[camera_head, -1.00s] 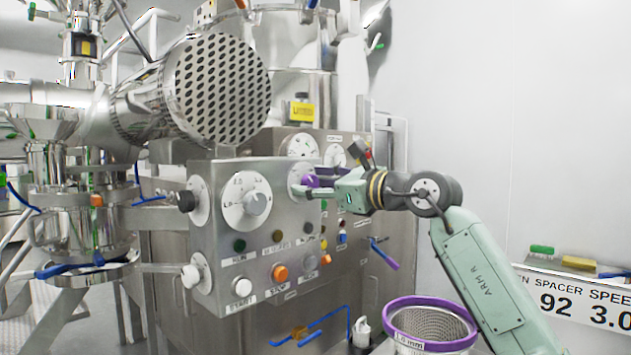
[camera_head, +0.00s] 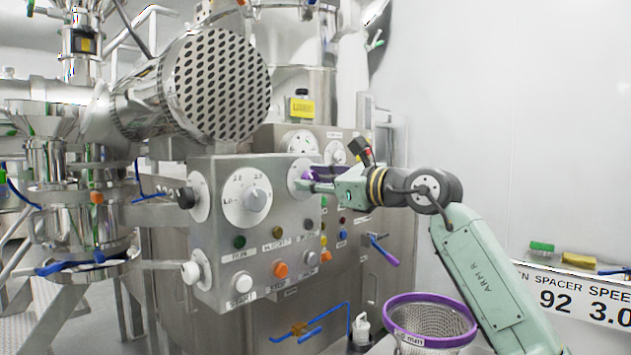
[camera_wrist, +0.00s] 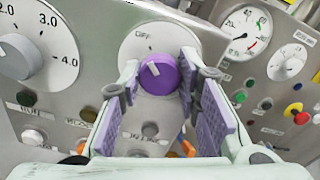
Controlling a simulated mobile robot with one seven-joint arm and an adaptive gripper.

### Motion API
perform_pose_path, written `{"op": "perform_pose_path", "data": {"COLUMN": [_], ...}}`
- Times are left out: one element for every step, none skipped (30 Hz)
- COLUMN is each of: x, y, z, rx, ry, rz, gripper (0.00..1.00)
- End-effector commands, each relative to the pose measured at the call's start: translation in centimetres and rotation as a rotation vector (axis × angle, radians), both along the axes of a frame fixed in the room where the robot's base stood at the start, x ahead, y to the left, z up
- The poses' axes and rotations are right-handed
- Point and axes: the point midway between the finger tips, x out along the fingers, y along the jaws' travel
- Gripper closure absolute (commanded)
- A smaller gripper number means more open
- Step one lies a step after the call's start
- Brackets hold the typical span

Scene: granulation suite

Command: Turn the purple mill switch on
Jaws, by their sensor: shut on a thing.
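The purple switch (camera_head: 306,176) is a round knob on a white dial at the upper right of the steel control panel (camera_head: 205,235). My gripper (camera_head: 316,186) reaches in from the right and is shut on the knob. In the wrist view its purple-padded fingers (camera_wrist: 170,98) stand on either side of the knob. The far part of the grip is partly hidden by the fingers.
A large white-dialled speed knob (camera_head: 256,199) sits left of the switch. Several push buttons (camera_head: 280,270) lie below it. A perforated steel drum (camera_head: 222,90) hangs above the panel. A purple-rimmed sieve (camera_head: 430,340) stands at the bottom right.

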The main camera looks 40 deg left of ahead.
Motion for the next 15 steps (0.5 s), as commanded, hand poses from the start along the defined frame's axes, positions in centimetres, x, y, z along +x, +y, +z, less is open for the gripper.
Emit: {"op": "perform_pose_path", "data": {"x": [0.01, 0.01, 0.01, 0.02, 0.02, 0.03, 0.03, 0.04, 0.04, 0.04, 0.04, 0.03, 0.01, 0.02, 0.06], "y": [-0.01, -0.01, -0.01, -0.02, -0.02, -0.02, -0.02, -0.02, -0.03, -0.03, -0.03, -0.03, -0.02, -0.02, -0.05], "z": [0.03, 0.03, 0.03, 0.03, 0.02, 0.02, 0.02, 0.02, 0.02, 0.03, 0.04, 0.07, 0.08, 0.08, 0.08], "rx": [0.0, 0.0, 0.001, 0.001, 0.002, 0.002, 0.003, 0.004, 0.004, 0.006, 0.007, 0.009, 0.011, 0.013, 0.015], "ry": [0.002, 0.004, 0.008, 0.013, 0.019, 0.028, 0.038, 0.05, 0.066, 0.082, 0.098, 0.123, 0.144, 0.166, 0.196], "rz": [0.0, 0.0, -0.001, -0.001, -0.001, -0.001, -0.001, -0.001, -0.001, -0.002, -0.002, -0.002, -0.001, -0.002, -0.003], "gripper": [0.97, 0.97, 0.97, 0.97, 0.97, 0.97, 0.97, 0.97, 0.97, 0.97, 0.97, 0.97, 0.97, 0.97, 0.97]}}
